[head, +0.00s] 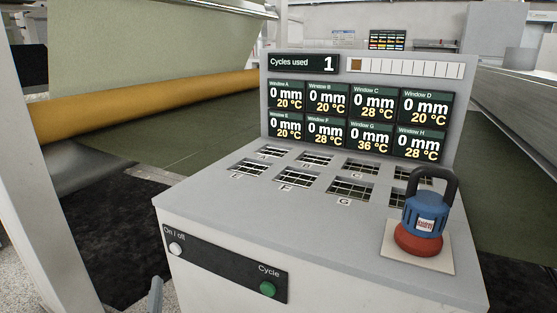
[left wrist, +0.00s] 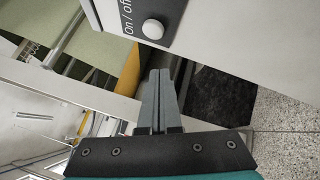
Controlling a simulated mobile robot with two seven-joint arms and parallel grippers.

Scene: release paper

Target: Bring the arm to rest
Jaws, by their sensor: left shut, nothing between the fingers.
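My left gripper (left wrist: 158,76) is shut and empty, its two grey fingers together in the left wrist view. Its tip (head: 156,292) shows in the head view at the bottom edge, left of the grey console (head: 215,212). The fingers are apart from the round white On / off button (left wrist: 153,29), which sits above them in the left wrist view. That button (head: 176,248) also shows on the console's dark front strip, with the green Cycle button (head: 267,289) to its right. My right gripper is in neither view.
A blue device with a dark handle and red base (head: 424,220) stands on a pale plate at the console's right. Window displays read 0 mm, with temperatures from 20 to 36 °C; Cycles used reads 1. A yellow roller (head: 150,104) and pale post (head: 35,190) stand left.

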